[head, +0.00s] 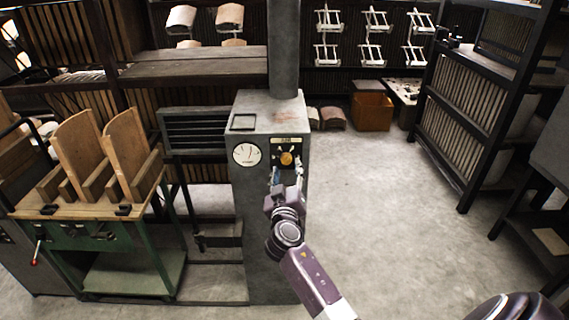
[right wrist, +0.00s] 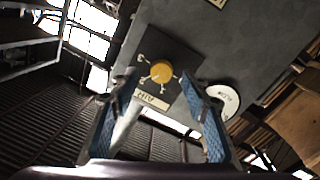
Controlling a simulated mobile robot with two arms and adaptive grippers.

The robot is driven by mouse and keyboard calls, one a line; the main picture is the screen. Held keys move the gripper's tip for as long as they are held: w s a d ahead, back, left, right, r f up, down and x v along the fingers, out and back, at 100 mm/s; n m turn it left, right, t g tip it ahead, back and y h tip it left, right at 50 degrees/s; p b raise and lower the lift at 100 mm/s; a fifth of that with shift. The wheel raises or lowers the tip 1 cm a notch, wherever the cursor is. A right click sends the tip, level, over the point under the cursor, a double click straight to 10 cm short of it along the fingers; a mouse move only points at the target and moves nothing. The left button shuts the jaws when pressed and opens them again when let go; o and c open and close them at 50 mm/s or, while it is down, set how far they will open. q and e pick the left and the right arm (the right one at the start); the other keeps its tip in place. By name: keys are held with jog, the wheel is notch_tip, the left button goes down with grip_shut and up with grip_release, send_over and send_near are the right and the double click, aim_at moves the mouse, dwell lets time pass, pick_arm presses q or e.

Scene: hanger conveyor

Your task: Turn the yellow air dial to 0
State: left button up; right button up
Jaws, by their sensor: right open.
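The yellow air dial (head: 287,158) is on a dark panel with an AIR label on the front of the grey machine column. It also shows in the right wrist view (right wrist: 157,73), with pale marks around it. My right gripper (head: 283,176) is just in front of and below the dial in the head view. In the right wrist view its two blue-padded fingers (right wrist: 159,80) are spread open, and the dial shows in the gap between them. I cannot tell whether they touch the panel. No part of my left gripper shows.
A round white gauge (head: 247,154) is left of the dial on the grey machine (head: 262,225). A green-framed bench (head: 108,235) with wooden pieces stands at the left. A dark rack (head: 470,105) stands at the right. The floor (head: 385,200) between machine and rack is clear.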

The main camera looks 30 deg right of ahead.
aim_at(286, 162)
jog(key=shift+x, duration=1.15)
pick_arm(q)
jog(key=shift+a+r, duration=0.2)
jog(key=shift+a, duration=0.65)
pick_arm(e)
jog(key=shift+w+d, duration=0.2)
jog(key=shift+w, duration=0.3)
pick_arm(q)
jog(key=shift+w, duration=0.1)
pick_arm(e)
jog(key=c, duration=0.9)
pick_arm(q)
jog(key=shift+d, duration=0.15)
pick_arm(e)
jog(key=shift+c, duration=1.3)
